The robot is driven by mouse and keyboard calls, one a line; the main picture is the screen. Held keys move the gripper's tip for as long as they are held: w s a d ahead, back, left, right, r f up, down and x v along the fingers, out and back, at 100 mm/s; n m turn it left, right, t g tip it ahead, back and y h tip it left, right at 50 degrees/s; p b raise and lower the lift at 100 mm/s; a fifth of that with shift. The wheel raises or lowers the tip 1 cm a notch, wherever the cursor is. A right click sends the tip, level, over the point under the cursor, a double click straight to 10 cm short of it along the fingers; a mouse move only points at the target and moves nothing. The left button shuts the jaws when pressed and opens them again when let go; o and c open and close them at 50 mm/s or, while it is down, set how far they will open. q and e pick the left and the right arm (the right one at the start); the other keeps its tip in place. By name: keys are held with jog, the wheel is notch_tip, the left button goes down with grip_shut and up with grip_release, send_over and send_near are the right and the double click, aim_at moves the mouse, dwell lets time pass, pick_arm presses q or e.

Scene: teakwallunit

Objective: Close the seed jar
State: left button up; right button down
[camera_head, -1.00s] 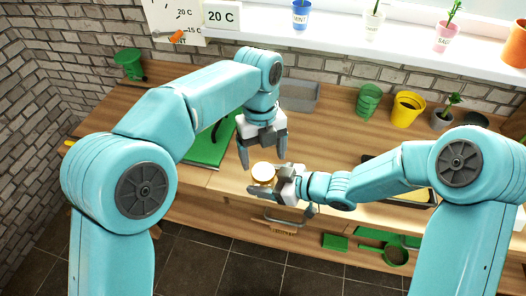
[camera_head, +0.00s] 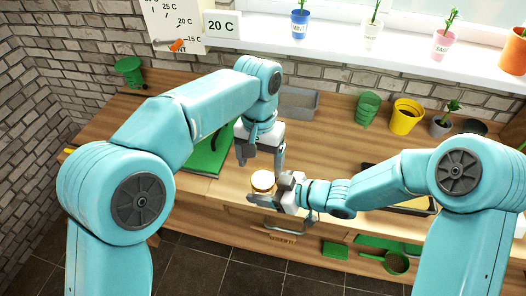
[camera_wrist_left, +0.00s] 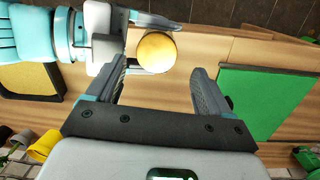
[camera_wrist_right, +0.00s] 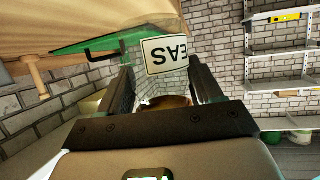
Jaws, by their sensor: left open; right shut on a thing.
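The jar (camera_head: 263,182) shows a round pale-gold top, which also shows in the left wrist view (camera_wrist_left: 156,52). I cannot tell whether this top is a fully seated lid. My right gripper (camera_head: 267,193) is shut on the jar near the front edge of the bench. In the right wrist view, an upside-down label (camera_wrist_right: 165,55) reading "EAS" and a brown round part lie between its fingers. My left gripper (camera_head: 261,166) is open and empty, fingers pointing down, just above and behind the jar. In the left wrist view the gold top lies just beyond its fingertips.
A green board (camera_head: 208,155) lies left on the wooden bench (camera_head: 320,150). A grey bin (camera_head: 298,103), a green pot (camera_head: 367,108) and a yellow pot (camera_head: 405,116) stand at the back. A drawer and green tools show below the front edge. The bench behind the jar is clear.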

pick_arm(q)
jog(key=n, duration=0.5)
jog(key=shift+r, duration=0.15)
jog(key=n, duration=0.3)
jog(key=shift+r, duration=0.1)
jog(key=n, duration=0.5)
jog(key=shift+r, duration=0.2)
jog(key=n, duration=0.4)
jog(key=shift+r+t, duration=0.25)
jog(key=shift+t, duration=0.05)
jog(key=n, duration=0.2)
jog(key=shift+s+r+n, duration=0.15)
jog(key=shift+r+n, duration=0.15)
jog(key=shift+r, duration=0.05)
jog(key=shift+s+d+r+t, duration=0.25)
jog(key=shift+d+r+t, duration=0.1)
jog(key=shift+r, duration=0.25)
